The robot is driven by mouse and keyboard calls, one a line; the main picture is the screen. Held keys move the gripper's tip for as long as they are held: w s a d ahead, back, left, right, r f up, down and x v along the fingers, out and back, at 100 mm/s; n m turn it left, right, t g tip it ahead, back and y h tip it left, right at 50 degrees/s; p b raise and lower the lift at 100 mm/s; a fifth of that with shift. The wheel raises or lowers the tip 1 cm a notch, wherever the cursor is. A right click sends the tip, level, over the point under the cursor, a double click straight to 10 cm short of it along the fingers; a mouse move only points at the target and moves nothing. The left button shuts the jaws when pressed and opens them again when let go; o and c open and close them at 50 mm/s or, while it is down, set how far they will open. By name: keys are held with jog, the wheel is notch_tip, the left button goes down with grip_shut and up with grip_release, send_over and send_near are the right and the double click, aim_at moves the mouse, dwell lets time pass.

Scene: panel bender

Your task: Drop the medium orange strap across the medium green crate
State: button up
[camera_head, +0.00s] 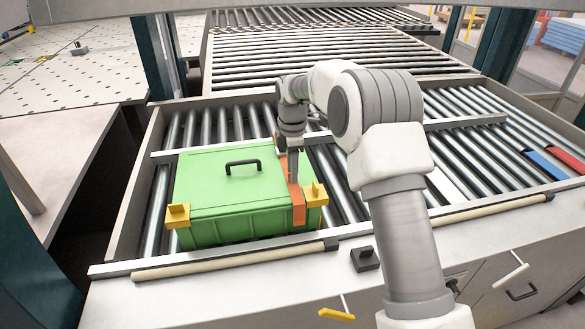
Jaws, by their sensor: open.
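The green crate (228,200) sits on the roller bed at the left, closed by a lid with a black handle (243,166). Yellow corner pieces (178,215) show at its front corners. An orange strap (298,207) lies over the right part of the crate, from the lid's back edge down over the front face. My gripper (292,182) points down at the strap on the crate's right side. Its fingers are open, close above or against the strap; I cannot tell whether they touch it. My wrist hides part of the strap's far end.
A blue piece (547,164) and a red piece (566,160) lie at the right end of the rollers. A pale bar (235,258) runs along the front edge. A small black block (364,258) sits on the front ledge. Rollers right of the crate are mostly free.

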jog(key=shift+r, duration=0.1)
notch_tip(320, 180, up, 17)
jog(key=s+d+r+m+t, duration=0.1)
jog(key=s+d+r+m, duration=0.4)
jog(key=s+r, duration=0.15)
jog(key=s+d+r+m+t, duration=0.2)
jog(key=s+d+m, duration=0.4)
jog(key=s, duration=0.5)
jog(key=s+d+f+m+t, duration=0.1)
jog(key=s+d+f+m, duration=0.1)
jog(key=s+f+m, duration=0.3)
jog(key=s+d+f+m+t+b, duration=0.1)
jog(key=s+d+f+m, duration=0.2)
jog(key=s, duration=1)
jog(key=shift+d+f+m+t+b, duration=0.3)
jog(key=shift+d+f+m, duration=0.05)
jog(key=shift+f+m, duration=0.65)
